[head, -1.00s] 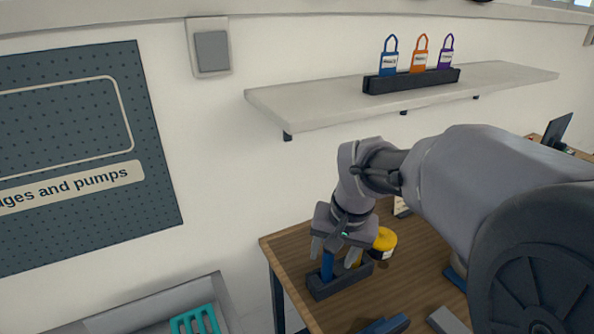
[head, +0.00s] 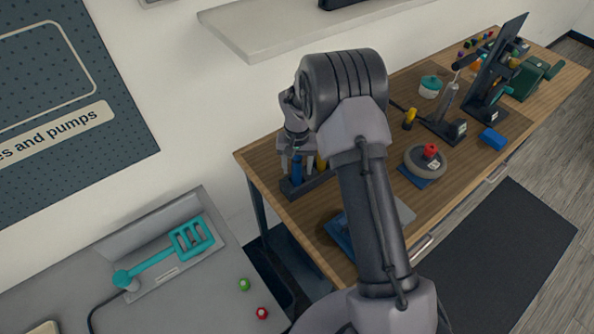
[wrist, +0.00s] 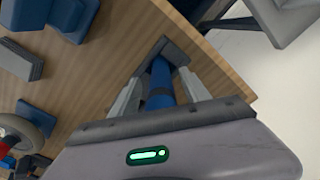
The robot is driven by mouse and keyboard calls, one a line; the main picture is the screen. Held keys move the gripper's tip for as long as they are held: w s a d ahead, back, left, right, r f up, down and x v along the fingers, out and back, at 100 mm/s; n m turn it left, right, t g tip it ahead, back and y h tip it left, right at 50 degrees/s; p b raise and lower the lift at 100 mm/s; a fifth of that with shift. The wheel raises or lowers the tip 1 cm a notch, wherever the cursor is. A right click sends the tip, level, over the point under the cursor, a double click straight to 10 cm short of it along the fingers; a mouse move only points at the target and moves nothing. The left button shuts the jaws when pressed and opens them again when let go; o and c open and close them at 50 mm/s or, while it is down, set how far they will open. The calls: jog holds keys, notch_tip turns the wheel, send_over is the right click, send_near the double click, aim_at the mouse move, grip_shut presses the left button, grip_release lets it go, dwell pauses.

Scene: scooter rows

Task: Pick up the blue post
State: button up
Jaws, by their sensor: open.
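The blue post (head: 297,168) stands upright in a dark holder block (head: 308,186) near the left end of the wooden workbench. In the wrist view the blue post (wrist: 160,88) lies between the two grey fingers. The wrist view does not clearly show whether the fingers touch it.
On the workbench (head: 262,160) are a blue object (head: 337,236), a grey disc with a red knob (head: 430,152) and a small blue block (head: 492,138). A shelf (head: 250,40) hangs above. A grey bench with a teal tool (head: 190,240) stands left.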

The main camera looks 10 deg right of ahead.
grip_shut()
dwell(0.4)
